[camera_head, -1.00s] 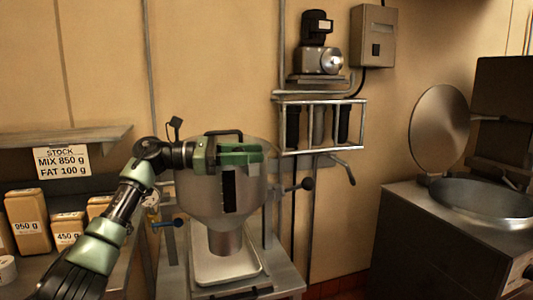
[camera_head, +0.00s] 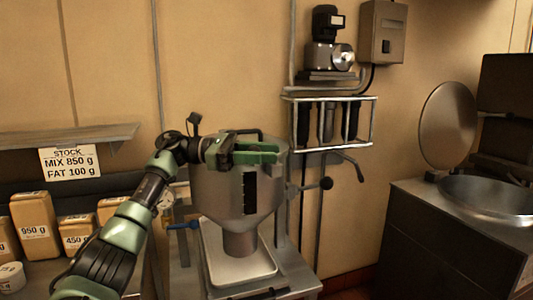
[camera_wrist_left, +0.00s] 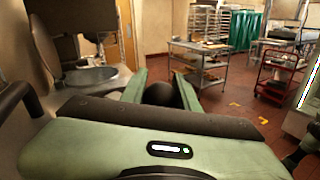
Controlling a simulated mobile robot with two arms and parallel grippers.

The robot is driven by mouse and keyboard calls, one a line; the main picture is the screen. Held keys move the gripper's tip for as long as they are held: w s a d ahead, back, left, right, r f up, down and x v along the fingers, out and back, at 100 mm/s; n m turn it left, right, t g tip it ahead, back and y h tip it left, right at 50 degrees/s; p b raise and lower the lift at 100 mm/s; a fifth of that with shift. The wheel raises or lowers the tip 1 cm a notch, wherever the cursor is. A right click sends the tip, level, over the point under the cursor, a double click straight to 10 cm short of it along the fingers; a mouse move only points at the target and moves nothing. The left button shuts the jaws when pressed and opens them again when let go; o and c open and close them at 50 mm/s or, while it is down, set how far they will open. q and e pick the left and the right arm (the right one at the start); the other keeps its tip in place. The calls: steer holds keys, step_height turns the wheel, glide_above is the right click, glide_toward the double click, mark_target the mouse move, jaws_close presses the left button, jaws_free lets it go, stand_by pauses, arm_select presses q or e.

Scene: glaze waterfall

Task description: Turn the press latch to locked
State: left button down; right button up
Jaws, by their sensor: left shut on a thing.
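The press is a steel hopper (camera_head: 215,190) with a dark vertical slot on its front and a spout over a tray (camera_head: 262,268). My left gripper (camera_head: 270,153) lies level across the hopper's top. In the left wrist view, its green fingers (camera_wrist_left: 160,92) are shut around a dark round knob (camera_wrist_left: 161,94), which I take to be the latch knob; the head view hides it. A lever with a dark ball (camera_head: 325,183) sticks out right of the hopper, and a blue handle (camera_head: 183,226) left of it. No locked marking is readable.
A wall rack (camera_head: 330,98) with dark tools hangs to the right of the hopper. A round pan with a raised lid (camera_head: 447,125) stands farther right. Stock packs (camera_head: 35,228) sit at the left under a shelf (camera_head: 60,138). Open floor shows behind in the wrist view.

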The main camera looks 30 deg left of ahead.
arm_select(q)
steer(key=c, duration=1.1)
jaws_free()
steer(key=shift+d+f, duration=0.1)
steer(key=shift+d, duration=0.1)
steer(key=shift+o, duration=0.2)
steer(key=b+v, duration=0.1)
steer(key=v, duration=0.6)
steer(key=shift+a, duration=0.35)
steer(key=shift+s, duration=0.1)
